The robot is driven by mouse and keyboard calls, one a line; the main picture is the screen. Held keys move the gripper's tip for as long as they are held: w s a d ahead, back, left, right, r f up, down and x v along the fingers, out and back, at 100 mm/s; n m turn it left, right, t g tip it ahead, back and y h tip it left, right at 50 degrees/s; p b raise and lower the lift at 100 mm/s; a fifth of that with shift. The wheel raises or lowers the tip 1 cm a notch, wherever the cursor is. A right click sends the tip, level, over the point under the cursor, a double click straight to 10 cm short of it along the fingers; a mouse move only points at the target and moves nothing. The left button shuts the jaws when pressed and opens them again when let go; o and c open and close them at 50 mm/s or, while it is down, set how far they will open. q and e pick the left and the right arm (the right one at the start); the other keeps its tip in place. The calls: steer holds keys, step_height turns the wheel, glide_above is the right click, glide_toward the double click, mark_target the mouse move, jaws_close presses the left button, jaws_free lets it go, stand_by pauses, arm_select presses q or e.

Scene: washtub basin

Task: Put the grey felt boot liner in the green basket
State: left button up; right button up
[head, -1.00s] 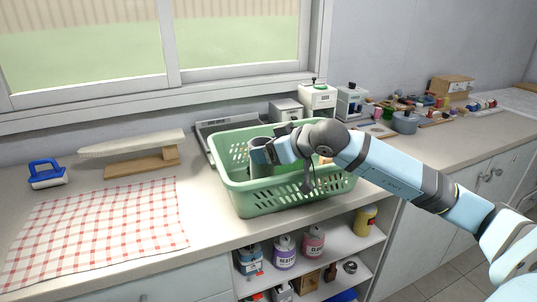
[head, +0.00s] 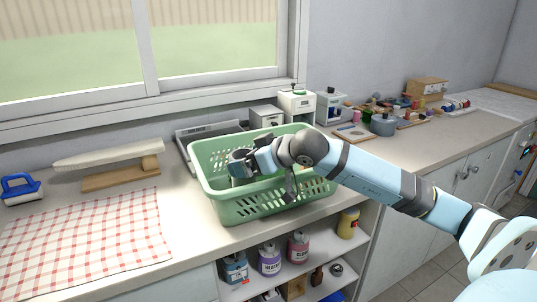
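The green basket (head: 262,207) stands on the counter, its perforated front wall facing me. My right gripper (head: 242,164) reaches in over the basket's right side, with its fingertips inside the basket's left half. A grey tube-like piece, the grey felt boot liner (head: 239,182), is upright at the fingertips, within the basket's rim. The gripper appears shut on it, though the fingers cover much of it. Whether its lower end touches the basket floor is hidden. My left gripper is not in view.
A red-checked cloth (head: 85,243) lies left of the basket, with a small ironing board (head: 118,166) and a blue-handled brush (head: 20,188) behind it. White canisters (head: 297,104) stand behind the basket. Open shelves with jars (head: 269,260) are below.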

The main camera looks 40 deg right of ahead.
steer(key=b+v, duration=0.1)
steer(key=v, duration=0.6)
steer(key=shift+s+d, duration=0.15)
steer(key=shift+s, duration=0.2)
arm_select(q)
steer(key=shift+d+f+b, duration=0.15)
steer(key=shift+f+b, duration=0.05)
steer(key=shift+b, duration=0.1)
arm_select(e)
steer(key=v, duration=0.4)
steer(key=shift+r, duration=0.15)
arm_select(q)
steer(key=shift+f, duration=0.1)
